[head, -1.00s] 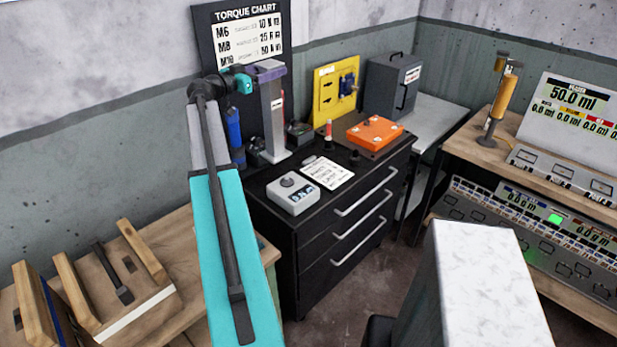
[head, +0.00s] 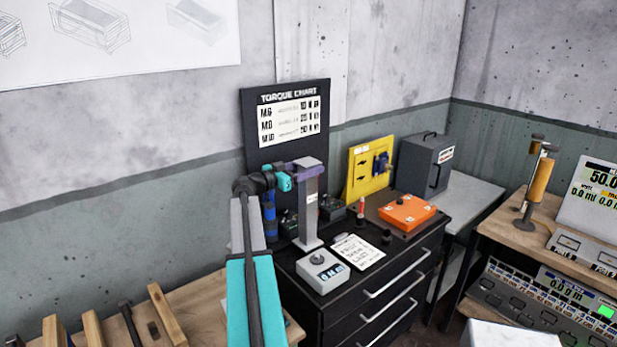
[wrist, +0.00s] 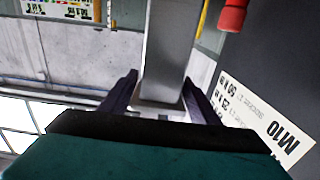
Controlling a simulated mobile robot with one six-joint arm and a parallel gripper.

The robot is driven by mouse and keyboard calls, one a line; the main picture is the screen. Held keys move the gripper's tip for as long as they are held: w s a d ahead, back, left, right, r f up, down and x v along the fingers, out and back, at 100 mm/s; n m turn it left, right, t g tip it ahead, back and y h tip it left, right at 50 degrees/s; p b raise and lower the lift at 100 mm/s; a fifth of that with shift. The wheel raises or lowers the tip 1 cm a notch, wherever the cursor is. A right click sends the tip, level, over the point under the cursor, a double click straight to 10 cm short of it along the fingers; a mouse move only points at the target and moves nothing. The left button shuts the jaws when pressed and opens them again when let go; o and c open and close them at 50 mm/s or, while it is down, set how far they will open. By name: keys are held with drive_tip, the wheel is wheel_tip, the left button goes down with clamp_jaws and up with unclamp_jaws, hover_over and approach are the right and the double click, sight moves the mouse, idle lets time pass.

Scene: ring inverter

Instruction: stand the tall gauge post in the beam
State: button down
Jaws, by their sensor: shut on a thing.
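The tall gauge post (head: 311,218) is a grey upright bar with a small white label, over the black drawer cabinet. My gripper (head: 306,168), with purple fingers, is shut around its upper end. In the wrist view the post (wrist: 168,50) sits between both fingers of my gripper (wrist: 160,98). Its lower end shows in the head view between and slightly in front of two dark blocks, a left one (head: 289,223) and a right one (head: 333,209), which may form the beam. I cannot tell whether the foot touches the cabinet top. No beam line is visible.
On the cabinet top (head: 375,272) are a grey display box (head: 322,271), a white card (head: 357,252), a red-topped peg (head: 362,209) and an orange box (head: 407,212). The torque chart (head: 290,125) stands behind. A blue cylinder (head: 269,219) is left of the post.

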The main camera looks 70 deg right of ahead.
idle(0.3)
wheel_tip(320, 180, down, 4)
drive_tip(key=shift+r+p, duration=0.2)
drive_tip(key=shift+p, duration=0.6)
drive_tip(key=shift+f+b, duration=0.15)
drive_tip(key=shift+b, duration=0.15)
drive_tip(key=c, duration=0.6)
unclamp_jaws()
drive_tip(key=shift+c, duration=0.2)
drive_tip(key=shift+p, duration=0.4)
